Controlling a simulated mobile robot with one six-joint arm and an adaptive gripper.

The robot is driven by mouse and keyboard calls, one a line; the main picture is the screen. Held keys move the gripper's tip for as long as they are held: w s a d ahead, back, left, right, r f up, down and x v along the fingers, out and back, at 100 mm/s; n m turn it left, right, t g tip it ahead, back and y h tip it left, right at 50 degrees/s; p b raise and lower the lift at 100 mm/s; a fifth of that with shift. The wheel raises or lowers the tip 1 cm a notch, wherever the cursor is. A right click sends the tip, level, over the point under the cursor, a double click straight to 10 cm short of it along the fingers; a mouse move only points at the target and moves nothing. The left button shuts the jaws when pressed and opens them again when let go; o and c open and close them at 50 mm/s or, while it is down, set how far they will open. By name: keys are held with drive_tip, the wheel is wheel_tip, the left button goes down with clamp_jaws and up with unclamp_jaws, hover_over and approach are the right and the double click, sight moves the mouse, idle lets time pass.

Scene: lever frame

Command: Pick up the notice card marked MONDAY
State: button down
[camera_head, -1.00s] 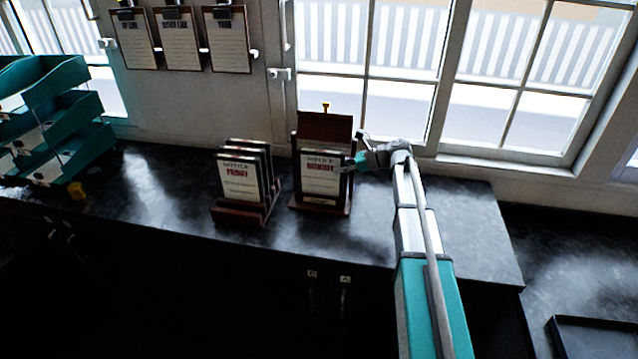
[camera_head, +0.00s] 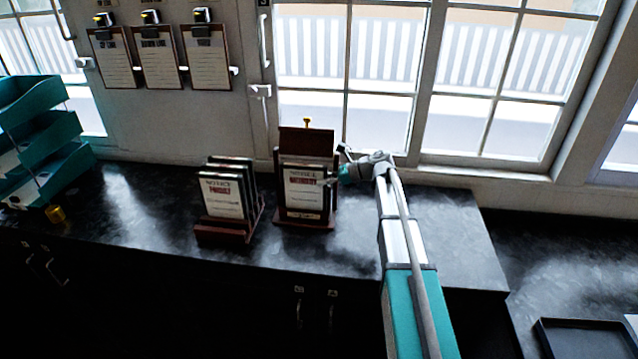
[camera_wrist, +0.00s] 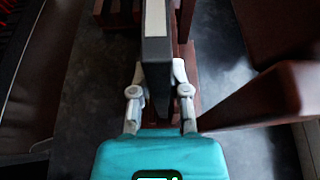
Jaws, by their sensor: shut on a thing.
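A dark-framed notice card (camera_head: 303,188) with white paper and a red day name stands upright at the wooden display stand (camera_head: 305,142). Its red word is too blurred to read surely. My gripper (camera_head: 331,179) reaches in from the right and is shut on this card's right edge. In the wrist view the card (camera_wrist: 155,50) shows edge-on, dark with a pale strip, between the two fingers of my gripper (camera_wrist: 158,75). Another notice card (camera_head: 221,195), whose red word looks like FRIDAY, stands in front of more cards in a wooden rack (camera_head: 222,235) to the left.
Clipboards (camera_head: 156,55) hang on the wall. The dark counter (camera_head: 130,215) is clear between the trays and rack. A window is behind. A dark tray (camera_head: 585,338) lies lower right.

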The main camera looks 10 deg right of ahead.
drive_tip(key=shift+r+p, duration=1.1)
drive_tip(key=shift+r, duration=0.15)
drive_tip(key=s+a+r+p, duration=0.8)
drive_tip(key=s+r+p, duration=0.2)
drive_tip(key=s, duration=0.1)
drive_tip(key=shift+a+r, duration=0.15)
drive_tip(key=shift+a, duration=0.25)
drive_tip(key=shift+w+a, duration=0.1)
drive_tip(key=shift+a, duration=0.05)
